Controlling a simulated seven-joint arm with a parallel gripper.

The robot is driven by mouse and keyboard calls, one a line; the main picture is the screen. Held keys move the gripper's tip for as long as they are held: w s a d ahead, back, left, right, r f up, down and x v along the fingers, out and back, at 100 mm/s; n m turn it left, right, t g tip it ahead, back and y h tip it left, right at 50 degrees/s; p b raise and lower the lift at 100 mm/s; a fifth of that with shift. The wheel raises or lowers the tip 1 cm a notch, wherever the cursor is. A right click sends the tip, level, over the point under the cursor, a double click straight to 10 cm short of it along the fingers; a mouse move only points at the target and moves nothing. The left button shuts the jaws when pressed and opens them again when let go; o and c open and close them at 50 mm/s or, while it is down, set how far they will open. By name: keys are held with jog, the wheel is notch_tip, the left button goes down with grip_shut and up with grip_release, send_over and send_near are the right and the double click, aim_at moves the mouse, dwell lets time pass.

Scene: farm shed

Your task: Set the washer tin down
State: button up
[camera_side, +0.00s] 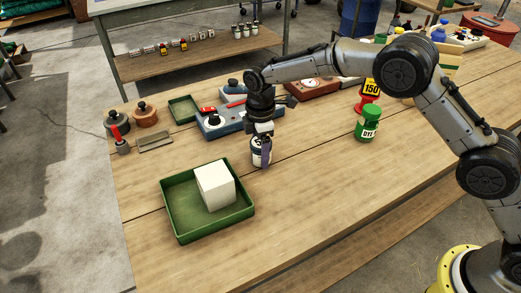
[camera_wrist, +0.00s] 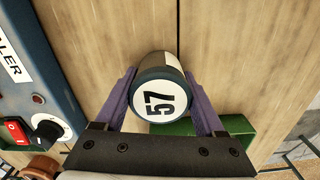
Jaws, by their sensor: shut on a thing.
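The washer tin (camera_side: 256,155) is a small dark and white cylinder. The wrist view shows its round white end (camera_wrist: 160,101) marked "57" with a dark rim. My gripper (camera_side: 262,159) points down over the middle of the bench, its purple fingers on either side of the tin. In the wrist view my gripper (camera_wrist: 160,95) is shut on the tin. The tin looks upright. I cannot tell whether its base touches the bench or hangs just above it.
A green tray (camera_side: 183,238) with a white block (camera_side: 216,186) is at front left. A blue sealer machine (camera_side: 212,130) stands close behind the tin. A green dye jar (camera_side: 368,124) is to the right. The bench (camera_side: 310,195) is clear in front and right of the tin.

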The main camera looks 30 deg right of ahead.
aim_at(260, 142)
jog(key=o, duration=1.4)
jog(key=shift+f, duration=0.1)
jog(key=shift+o, duration=0.2)
notch_tip(260, 142, up, 12)
jog(key=shift+f, duration=0.15)
jog(key=shift+r, duration=0.35)
